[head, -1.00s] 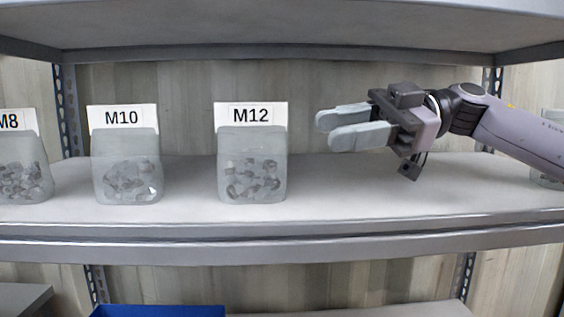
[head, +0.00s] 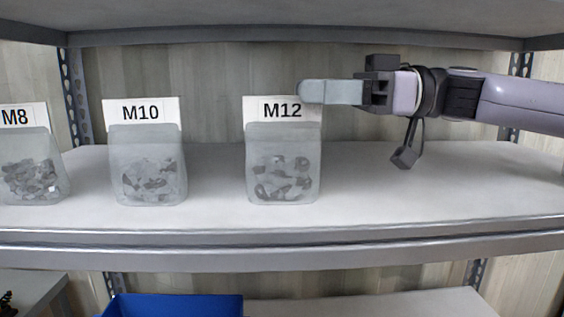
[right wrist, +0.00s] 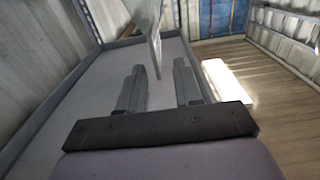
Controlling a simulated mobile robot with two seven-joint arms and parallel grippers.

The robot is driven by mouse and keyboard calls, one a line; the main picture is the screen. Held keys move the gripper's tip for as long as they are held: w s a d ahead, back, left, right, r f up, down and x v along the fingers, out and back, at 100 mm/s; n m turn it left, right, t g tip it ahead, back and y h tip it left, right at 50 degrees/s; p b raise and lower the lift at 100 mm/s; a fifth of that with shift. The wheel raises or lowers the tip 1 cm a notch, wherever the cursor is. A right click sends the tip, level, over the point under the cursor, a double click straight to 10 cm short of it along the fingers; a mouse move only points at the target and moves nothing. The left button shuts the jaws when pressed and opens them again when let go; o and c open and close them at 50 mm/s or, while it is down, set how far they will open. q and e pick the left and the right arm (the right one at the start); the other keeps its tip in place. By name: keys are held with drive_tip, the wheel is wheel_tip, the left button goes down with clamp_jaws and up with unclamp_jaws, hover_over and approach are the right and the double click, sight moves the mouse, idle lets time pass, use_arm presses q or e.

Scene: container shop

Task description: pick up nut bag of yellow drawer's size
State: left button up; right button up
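Three clear bags of metal pieces with white label cards stand in a row on the shelf in the head view: M8 (head: 30,168), M10 (head: 148,170) and M12 (head: 283,170). My right gripper (head: 303,91) comes in from the right, level with the top of the M12 card, its tips at the card's right edge. In the right wrist view the two fingers of this gripper (right wrist: 159,66) are apart. A thin pale sheet (right wrist: 146,18), seen edge-on, reaches down between them; it looks like the M12 bag or its card. No yellow drawer shows. My left gripper is out of view.
The shelf board (head: 400,205) is clear to the right of the M12 bag. Another shelf board is close overhead, and metal posts stand at the back. A blue bin (head: 175,305) is on the level below.

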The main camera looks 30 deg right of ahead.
sight(282, 97)
drive_tip(key=shift+w+a+f+p, duration=0.15)
drive_tip(key=shift+w+a+f, duration=0.2)
drive_tip(key=shift+a, duration=0.3)
drive_tip(key=shift+w+a+f+p, duration=0.15)
drive_tip(key=shift+w+a, duration=0.25)
drive_tip(key=shift+a, duration=0.2)
drive_tip(key=shift+x, duration=0.95)
clamp_jaws()
drive_tip(key=shift+r, duration=0.1)
